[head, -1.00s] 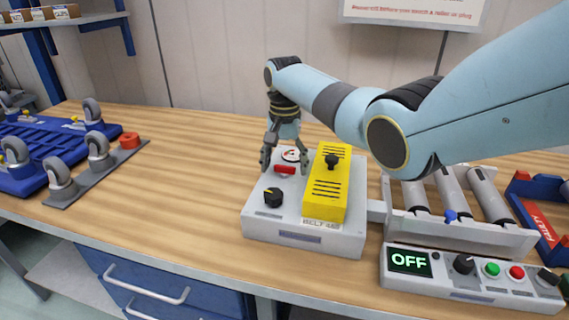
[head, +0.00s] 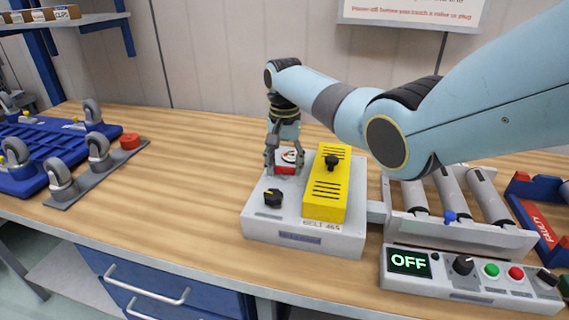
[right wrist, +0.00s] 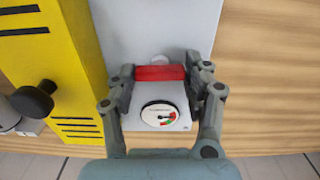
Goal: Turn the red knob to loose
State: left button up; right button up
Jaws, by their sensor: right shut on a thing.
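The red knob (head: 285,170) sits on the grey belt unit (head: 262,228), behind a black knob (head: 273,197) and left of the yellow cover. In the right wrist view the red knob (right wrist: 160,73) is a bar lying across the picture, with a round gauge (right wrist: 159,114) just below it. My right gripper (head: 284,171) reaches down over the unit, its fingers at the two ends of the red knob and shut on it. The wrist view shows the fingertips (right wrist: 160,76) touching both ends. The gauge needle's exact reading is too small to tell. My left gripper is not in view.
The yellow cover (head: 326,186) with a black knob stands close to the right of my gripper. A roller conveyor (head: 458,230) and a control box (head: 472,282) reading OFF lie at right. Casters and a blue frame (head: 85,128) lie at left. The wooden table between is clear.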

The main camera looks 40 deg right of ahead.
aim_at(284, 167)
jog(key=n+p, duration=0.2)
jog(key=n, duration=0.1)
jog(key=shift+r, duration=0.1)
jog(key=n+p, duration=0.1)
jog(key=n, duration=0.4)
jog(key=n+p, duration=0.1)
jog(key=n, duration=0.3)
jog(key=shift+n, duration=0.3)
jog(key=n, duration=0.4)
jog(key=shift+w+n+p, duration=0.1)
jog(key=shift+n+p, duration=0.2)
jog(key=shift+p, duration=0.05)
jog(key=shift+n, duration=0.3)
jog(key=o, duration=1.2)
notch_tip(284, 167, up, 12)
jog(key=shift+f, duration=0.1)
